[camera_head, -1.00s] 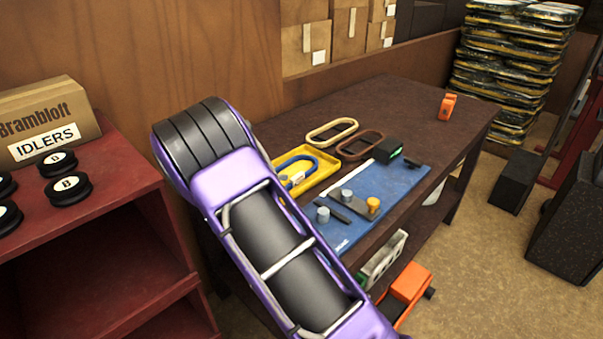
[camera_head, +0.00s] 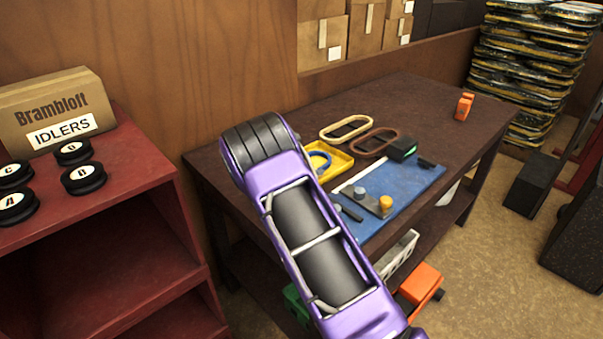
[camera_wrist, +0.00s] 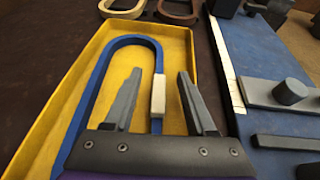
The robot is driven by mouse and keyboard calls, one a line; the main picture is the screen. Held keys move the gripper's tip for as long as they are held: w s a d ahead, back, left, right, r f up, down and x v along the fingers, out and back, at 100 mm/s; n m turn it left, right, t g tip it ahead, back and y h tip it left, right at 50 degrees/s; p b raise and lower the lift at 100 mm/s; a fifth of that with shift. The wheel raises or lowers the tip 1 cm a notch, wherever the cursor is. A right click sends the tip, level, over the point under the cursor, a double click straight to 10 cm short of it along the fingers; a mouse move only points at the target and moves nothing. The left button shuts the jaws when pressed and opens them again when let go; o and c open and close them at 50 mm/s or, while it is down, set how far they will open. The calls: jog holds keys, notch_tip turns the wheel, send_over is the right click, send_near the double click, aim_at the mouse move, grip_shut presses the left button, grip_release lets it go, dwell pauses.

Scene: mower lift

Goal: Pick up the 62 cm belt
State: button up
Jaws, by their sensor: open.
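A blue belt loop (camera_wrist: 88,100) lies in a shallow yellow tray (camera_wrist: 54,110) in the wrist view. A white tag (camera_wrist: 158,95) sits on its right side; I can read no length on it. My gripper (camera_wrist: 160,84) is open and empty, its fingers reaching over the tray on either side of the tag and that side of the belt. In the head view the blue belt (camera_head: 321,158) and yellow tray (camera_head: 340,162) are partly hidden behind my arm, and the gripper fingers are hidden. A cream belt (camera_head: 328,136) and a brown belt (camera_head: 358,148) lie behind the tray.
The dark workbench (camera_head: 430,105) holds a blue mat (camera_head: 408,187) with small tools right of the tray. An orange item (camera_head: 464,106) stands at its far right. A red shelf (camera_head: 130,150) with idlers and a box (camera_head: 55,110) is at left. The bench's back middle is clear.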

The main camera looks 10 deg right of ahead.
jog(key=shift+w+d+f, duration=0.2)
jog(key=shift+w+d, duration=0.1)
jog(key=shift+d, duration=0.05)
grip_shut()
